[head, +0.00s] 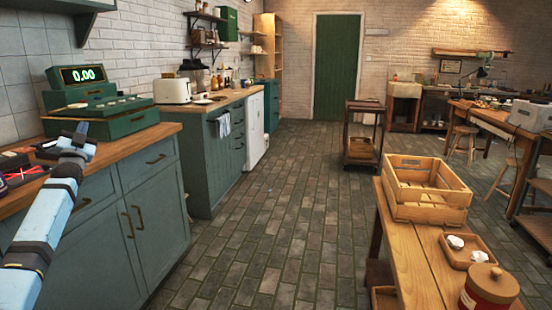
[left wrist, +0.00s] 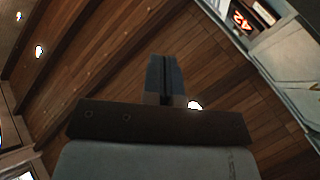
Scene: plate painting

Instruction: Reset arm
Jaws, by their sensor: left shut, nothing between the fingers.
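My left arm reaches in from the lower left of the head view, a pale blue link with dark bands. My left gripper (head: 82,128) points up and away, in front of the green cash register (head: 105,124) and over the edge of the left counter. In the left wrist view the gripper fingers (left wrist: 164,75) are together with nothing between them, seen against a wooden plank ceiling (left wrist: 120,50). My right gripper does not show.
A wooden counter with green cabinets (head: 150,205) lines the left. A wooden crate (head: 430,207), a small tray (head: 480,255) and a lidded jar (head: 490,285) stand on a bench at right. A cart (head: 361,150) stands farther back. The tiled floor (head: 270,220) between is clear.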

